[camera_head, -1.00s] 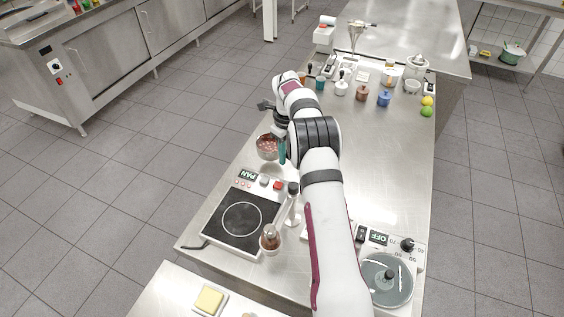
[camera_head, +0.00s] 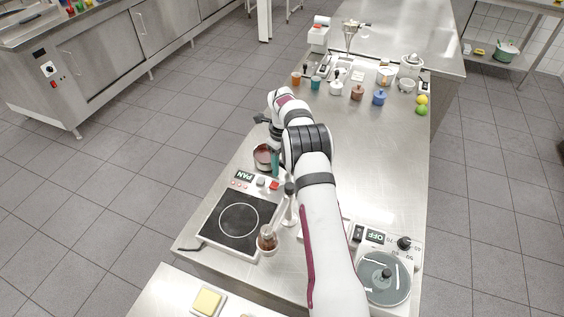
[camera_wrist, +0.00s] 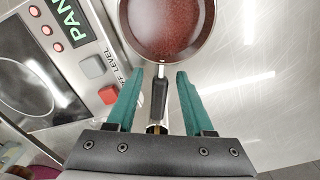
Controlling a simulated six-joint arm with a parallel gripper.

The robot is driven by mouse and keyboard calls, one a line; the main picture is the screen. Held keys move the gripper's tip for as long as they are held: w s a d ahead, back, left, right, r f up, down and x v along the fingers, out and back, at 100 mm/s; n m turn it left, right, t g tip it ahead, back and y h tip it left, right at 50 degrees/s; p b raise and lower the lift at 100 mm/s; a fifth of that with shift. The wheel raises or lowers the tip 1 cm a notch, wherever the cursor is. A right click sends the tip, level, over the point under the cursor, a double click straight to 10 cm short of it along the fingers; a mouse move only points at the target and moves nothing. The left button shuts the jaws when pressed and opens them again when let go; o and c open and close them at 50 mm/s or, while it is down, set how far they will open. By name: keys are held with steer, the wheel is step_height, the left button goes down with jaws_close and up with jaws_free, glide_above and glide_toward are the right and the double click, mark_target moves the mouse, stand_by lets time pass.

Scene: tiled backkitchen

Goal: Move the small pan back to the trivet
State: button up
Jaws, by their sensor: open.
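The small pan (camera_head: 262,155) with a reddish-brown inside is by the left edge of the steel counter, just beyond the induction hob. In the wrist view the pan (camera_wrist: 167,25) is at the top, cut off by the frame edge, with its dark handle (camera_wrist: 159,98) pointing towards me. My gripper (camera_head: 275,160) is at the pan's near right side. In the wrist view my gripper (camera_wrist: 158,78) has its teal fingers apart, one on each side of the handle, with gaps showing. I cannot make out a trivet; anything under the pan is hidden.
The induction hob (camera_head: 238,218) with its PAN display is close on the near side. A small copper-coloured vessel (camera_head: 267,238) stands at its corner. Several small pots line the far counter. The counter's middle is clear.

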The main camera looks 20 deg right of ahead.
steer(key=s+a+r+n, duration=0.2)
steer(key=r, duration=0.7)
steer(key=s+a+r+n, duration=0.2)
steer(key=a+r+n, duration=0.1)
steer(key=r, duration=0.7)
steer(key=s+a+r+n+y, duration=0.1)
steer(key=s+a+r+n, duration=0.25)
steer(key=s, duration=0.35)
steer(key=s+a+r+n, duration=0.2)
steer(key=s+a+n, duration=0.25)
steer(key=s, duration=0.25)
steer(key=s+a+f+n, duration=0.2)
steer(key=s+n, duration=0.4)
steer(key=s, duration=0.5)
steer(key=s+a+f+n, duration=0.2)
steer(key=s+n, duration=0.5)
steer(key=s, duration=0.4)
steer(key=shift+a+f+y, duration=0.35)
steer(key=shift+a+y, duration=0.05)
steer(key=shift+a, duration=0.3)
